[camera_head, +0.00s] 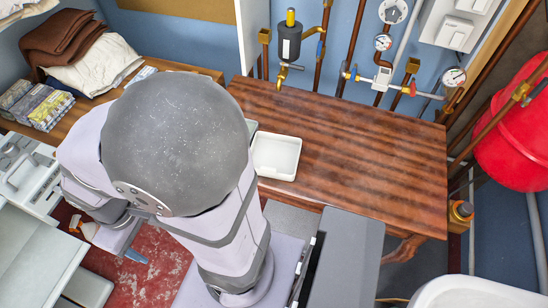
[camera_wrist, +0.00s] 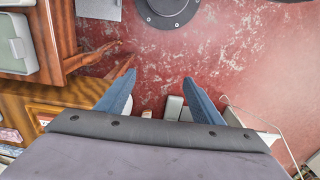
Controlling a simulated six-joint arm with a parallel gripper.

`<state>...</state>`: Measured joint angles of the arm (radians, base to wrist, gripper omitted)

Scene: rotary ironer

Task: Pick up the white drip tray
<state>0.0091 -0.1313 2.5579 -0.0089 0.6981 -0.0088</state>
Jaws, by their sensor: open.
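The white drip tray (camera_head: 277,157) is a shallow, empty, rounded rectangular dish. It lies on the wooden worktop (camera_head: 350,150), near its left front part, just right of my arm in the head view. In the wrist view a pale edge at the top left corner may be this tray; I cannot tell. My gripper (camera_wrist: 157,92) is open and empty, its two blue fingers apart above the red floor. It is away from the tray, low at the left in the head view, where a blue fingertip shows below my arm.
Taps and pipes (camera_head: 383,75) stand behind the worktop. A red tank (camera_head: 515,130) hangs at right. The worktop right of the tray is clear.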

